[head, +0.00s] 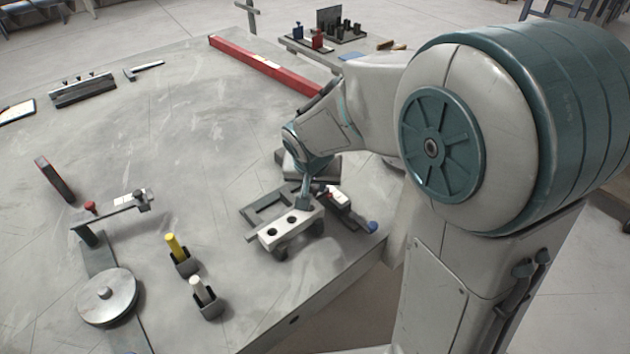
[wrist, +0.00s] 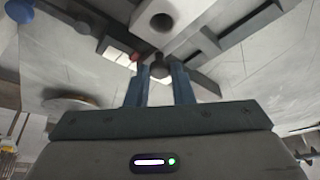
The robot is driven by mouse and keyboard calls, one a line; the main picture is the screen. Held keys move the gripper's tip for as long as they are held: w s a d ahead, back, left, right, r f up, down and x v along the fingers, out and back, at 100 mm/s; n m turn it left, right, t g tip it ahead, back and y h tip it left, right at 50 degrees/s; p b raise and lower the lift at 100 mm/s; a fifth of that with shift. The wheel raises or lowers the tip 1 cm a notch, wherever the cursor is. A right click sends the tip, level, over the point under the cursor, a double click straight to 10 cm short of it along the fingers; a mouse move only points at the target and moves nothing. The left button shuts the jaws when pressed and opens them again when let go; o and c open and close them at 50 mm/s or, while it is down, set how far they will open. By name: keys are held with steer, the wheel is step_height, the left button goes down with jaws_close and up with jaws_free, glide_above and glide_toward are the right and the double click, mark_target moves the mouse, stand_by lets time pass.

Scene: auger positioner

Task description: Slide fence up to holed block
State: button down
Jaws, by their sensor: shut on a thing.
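The holed block (head: 286,230) is a pale bar with two dark holes, near the table's right front edge in the head view. One of its holes also shows at the top of the wrist view (wrist: 180,14). My gripper (head: 304,205) is beside the block, on its far side. In the wrist view my gripper (wrist: 160,80) has its fingers shut on a dark round knob (wrist: 160,67). The knob appears to belong to a grey bar (wrist: 205,85), which I take as the fence. The fingers and arm hide much of it in the head view.
A dark frame (head: 262,207) lies beside the block. A clamp-like piece with a blue knob (head: 372,227) is to the right, near the edge. A long red bar (head: 265,66) lies behind.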

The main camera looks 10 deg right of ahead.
steer(key=c, duration=1.3)
jaws_free()
steer(key=shift+o, duration=0.2)
steer(key=shift+r, duration=0.1)
steer(key=p+v, duration=0.1)
steer(key=v, duration=1.2)
steer(key=shift+s+r, duration=0.2)
steer(key=shift+r, duration=0.1)
steer(key=s+d+n+g+y+p, duration=0.1)
steer(key=s+d+n+p, duration=0.1)
steer(key=s+d+p, duration=0.4)
steer(key=s+d, duration=0.3)
steer(key=s, duration=0.3)
steer(key=shift+s+d+r+g+p, duration=0.3)
steer(key=shift+s+d+r, duration=0.05)
steer(key=shift+r, duration=0.05)
